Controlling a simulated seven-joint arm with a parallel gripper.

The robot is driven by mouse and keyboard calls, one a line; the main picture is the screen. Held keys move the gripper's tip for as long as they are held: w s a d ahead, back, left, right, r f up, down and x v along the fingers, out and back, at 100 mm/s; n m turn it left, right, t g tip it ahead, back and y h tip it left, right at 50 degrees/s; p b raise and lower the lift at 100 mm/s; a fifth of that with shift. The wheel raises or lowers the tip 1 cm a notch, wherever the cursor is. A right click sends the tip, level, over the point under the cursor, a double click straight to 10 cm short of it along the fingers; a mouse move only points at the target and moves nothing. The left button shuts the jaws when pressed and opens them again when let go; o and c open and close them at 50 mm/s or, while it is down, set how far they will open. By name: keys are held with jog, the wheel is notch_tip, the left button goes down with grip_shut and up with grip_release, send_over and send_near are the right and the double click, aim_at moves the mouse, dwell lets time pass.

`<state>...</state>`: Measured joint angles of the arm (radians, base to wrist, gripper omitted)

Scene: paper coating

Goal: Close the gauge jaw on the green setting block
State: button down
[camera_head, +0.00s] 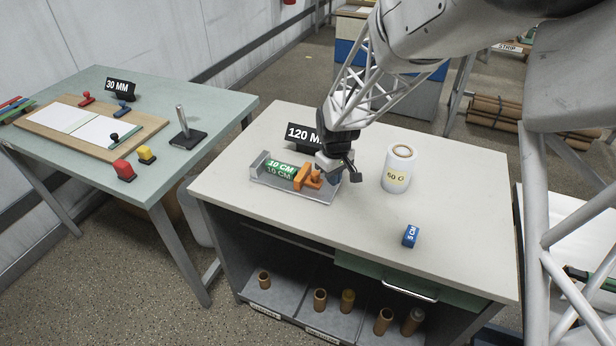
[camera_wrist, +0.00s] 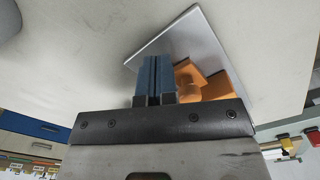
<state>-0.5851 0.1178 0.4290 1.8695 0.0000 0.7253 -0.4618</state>
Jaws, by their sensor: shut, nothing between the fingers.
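The gauge (camera_head: 272,184) is a grey metal channel on the pale bench, with a raised wall at its left end. The green setting block (camera_head: 282,168), marked 10 CM, lies in it. The orange gauge jaw (camera_head: 306,178) sits right of the block; I cannot tell whether they touch. My gripper (camera_head: 333,178) is at the gauge's right end, on the jaw's right side. In the wrist view my blue fingers (camera_wrist: 154,72) are together and empty, beside the orange jaw (camera_wrist: 190,76) and over the gauge's metal base (camera_wrist: 185,42). The green block is hidden there.
A 120 MM sign (camera_head: 300,134) stands behind the gauge. A white roll (camera_head: 398,170) stands to the right, and a blue 5 CM block (camera_head: 410,236) lies nearer the front. The bench's front left is clear. A green table (camera_head: 185,172) stands at left.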

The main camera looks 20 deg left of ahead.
aim_at(320, 183)
jog(key=shift+a, duration=1.9)
dwell(0.9)
jog(key=shift+d, duration=0.25)
dwell(0.9)
jog(key=shift+d, duration=0.75)
jog(key=shift+r, duration=0.15)
notch_tip(320, 183, up, 8)
dwell(1.3)
dwell(0.4)
